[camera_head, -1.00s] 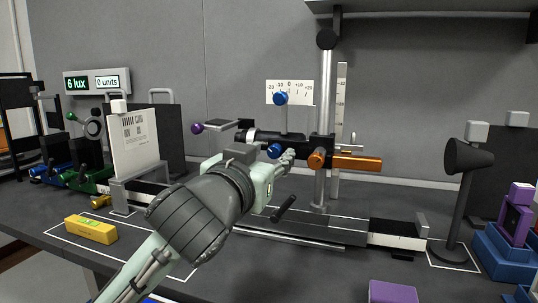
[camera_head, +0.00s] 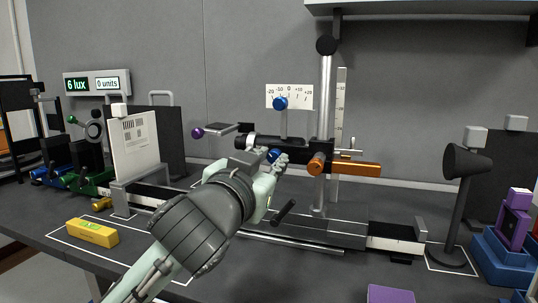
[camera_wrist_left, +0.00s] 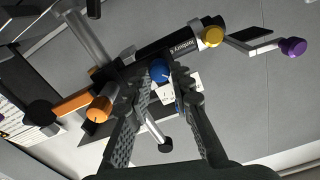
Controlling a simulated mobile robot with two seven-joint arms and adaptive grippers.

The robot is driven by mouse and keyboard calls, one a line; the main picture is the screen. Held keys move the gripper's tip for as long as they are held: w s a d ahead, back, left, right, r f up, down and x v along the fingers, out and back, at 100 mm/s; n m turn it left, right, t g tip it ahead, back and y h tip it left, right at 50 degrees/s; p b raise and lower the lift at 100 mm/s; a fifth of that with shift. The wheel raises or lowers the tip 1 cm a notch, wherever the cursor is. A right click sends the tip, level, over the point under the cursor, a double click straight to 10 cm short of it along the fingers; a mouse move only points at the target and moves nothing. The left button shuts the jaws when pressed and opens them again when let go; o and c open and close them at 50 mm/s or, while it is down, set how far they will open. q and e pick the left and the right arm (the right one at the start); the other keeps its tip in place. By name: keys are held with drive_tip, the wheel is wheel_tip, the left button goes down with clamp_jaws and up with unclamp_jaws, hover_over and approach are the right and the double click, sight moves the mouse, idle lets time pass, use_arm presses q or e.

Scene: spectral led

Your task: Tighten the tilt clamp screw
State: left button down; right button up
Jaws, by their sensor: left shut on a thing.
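A blue knob (camera_head: 274,155) sits on the front of the black horizontal tube assembly, beside the metal post. It also shows between the fingertips in the left wrist view (camera_wrist_left: 160,72). My left gripper (camera_head: 279,160) comes in from the lower left with its fingers at this knob, shut on it; the fingers partly hide it in the head view. No label shows which knob is the tilt clamp screw. My right gripper is not in view.
An orange knob and bar (camera_head: 350,168) lie just right of my left gripper. A purple knob (camera_head: 198,132) is on its left. A black handle (camera_head: 284,211) juts out below. A yellow block (camera_head: 92,232) lies at the front left.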

use_arm(q)
drive_tip(key=m+p, duration=0.3)
drive_tip(key=m, duration=0.1)
drive_tip(key=shift+r+p, duration=0.15)
drive_tip(key=shift+p, duration=0.25)
drive_tip(key=m+p, duration=0.1)
drive_tip(key=m, duration=0.3)
drive_tip(key=shift+m, duration=0.4)
drive_tip(key=m, duration=0.4)
drive_tip(key=shift+f+m, duration=0.25)
drive_tip(key=shift+m, duration=0.05)
drive_tip(key=m, duration=0.4)
drive_tip(key=shift+m, duration=0.4)
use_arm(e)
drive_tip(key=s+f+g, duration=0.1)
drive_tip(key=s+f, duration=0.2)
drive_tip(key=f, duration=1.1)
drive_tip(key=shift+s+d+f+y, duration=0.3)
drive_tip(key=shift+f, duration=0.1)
use_arm(q)
drive_tip(key=c, duration=1.3)
unclamp_jaws()
